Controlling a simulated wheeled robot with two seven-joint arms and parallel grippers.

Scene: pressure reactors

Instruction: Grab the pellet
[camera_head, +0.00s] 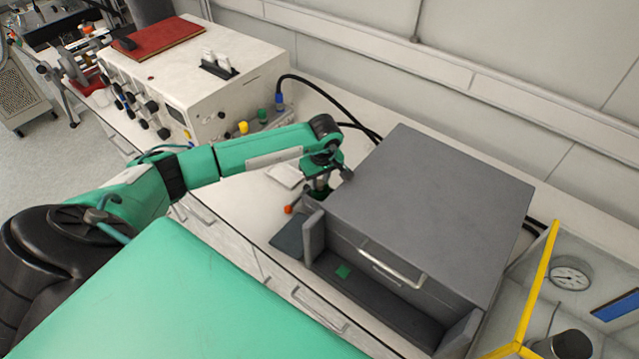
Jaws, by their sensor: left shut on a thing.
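My left gripper (318,189) points down beside the left side of the grey box, above the white bench. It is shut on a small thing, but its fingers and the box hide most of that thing. I cannot make out the pellet clearly in this view, so I cannot tell by sight whether it is the thing held. My right gripper is not in view.
The large grey box (430,205) with a front handle fills the bench's middle right. A small orange-red piece (289,209) is left of the gripper. A white instrument (200,85) stands behind my left arm. A yellow-framed case (535,290) with a gauge is at right.

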